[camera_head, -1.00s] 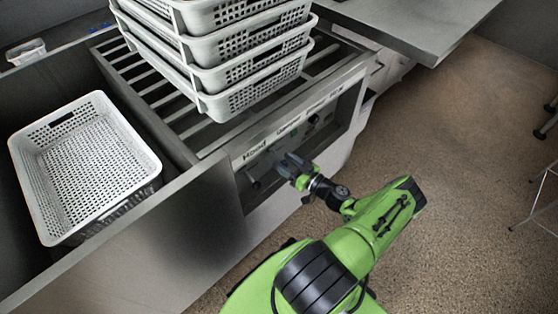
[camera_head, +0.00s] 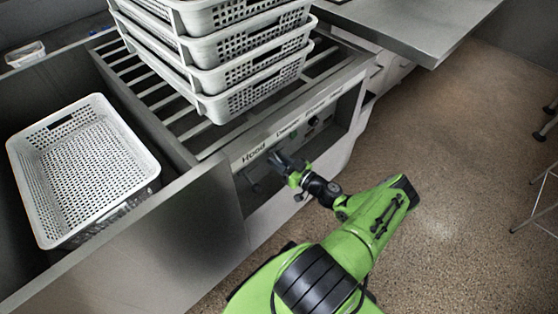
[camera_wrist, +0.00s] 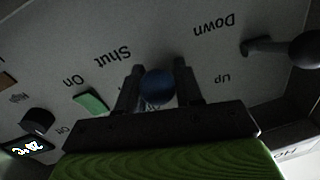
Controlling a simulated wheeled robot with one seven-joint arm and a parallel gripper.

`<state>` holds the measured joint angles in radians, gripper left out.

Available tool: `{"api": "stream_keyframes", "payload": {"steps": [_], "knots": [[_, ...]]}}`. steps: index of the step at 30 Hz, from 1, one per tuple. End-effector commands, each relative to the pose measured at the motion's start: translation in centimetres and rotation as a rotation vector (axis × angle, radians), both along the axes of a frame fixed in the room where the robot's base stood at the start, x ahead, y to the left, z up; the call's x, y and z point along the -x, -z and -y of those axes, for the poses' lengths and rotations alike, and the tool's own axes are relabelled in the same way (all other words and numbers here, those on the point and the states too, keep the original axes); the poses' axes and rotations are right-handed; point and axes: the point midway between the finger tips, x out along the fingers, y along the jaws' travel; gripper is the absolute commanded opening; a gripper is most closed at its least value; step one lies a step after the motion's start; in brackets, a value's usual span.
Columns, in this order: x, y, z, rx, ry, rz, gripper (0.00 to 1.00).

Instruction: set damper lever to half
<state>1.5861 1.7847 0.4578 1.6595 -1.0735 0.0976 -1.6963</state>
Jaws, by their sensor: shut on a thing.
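The control panel (camera_head: 240,165) faces the floor side of the slatted counter and carries the labels Hood and what looks like Damper. In the wrist view, turned upside down, a blue round knob (camera_wrist: 157,88) sits between the two dark fingers, near the printed word Shut; I take it as the damper lever's end. My gripper (camera_wrist: 157,68) is shut on this knob. The lever's shaft is hidden behind the knob and fingers, so its exact setting cannot be read. In the head view my gripper (camera_head: 279,158) is at the panel under the labels and covers the knob.
A hood lever (camera_wrist: 265,46) with a dark ball end stands beside Up and Down. A green switch (camera_wrist: 90,102), a dark dial (camera_wrist: 38,121) and a lit display (camera_wrist: 28,149) lie on the other side. Stacked baskets (camera_head: 250,72) stand above; another basket (camera_head: 85,165) is left.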

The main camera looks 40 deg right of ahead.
Motion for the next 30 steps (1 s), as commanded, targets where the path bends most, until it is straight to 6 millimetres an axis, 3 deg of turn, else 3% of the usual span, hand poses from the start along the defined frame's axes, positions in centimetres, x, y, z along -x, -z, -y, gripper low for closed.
{"api": "stream_keyframes", "payload": {"steps": [8,30], "knots": [[0.1,-0.6,0.0,0.003,-0.002,-0.057,0.0],[0.6,-2.3,0.1,0.017,0.0,-0.484,0.0]]}}
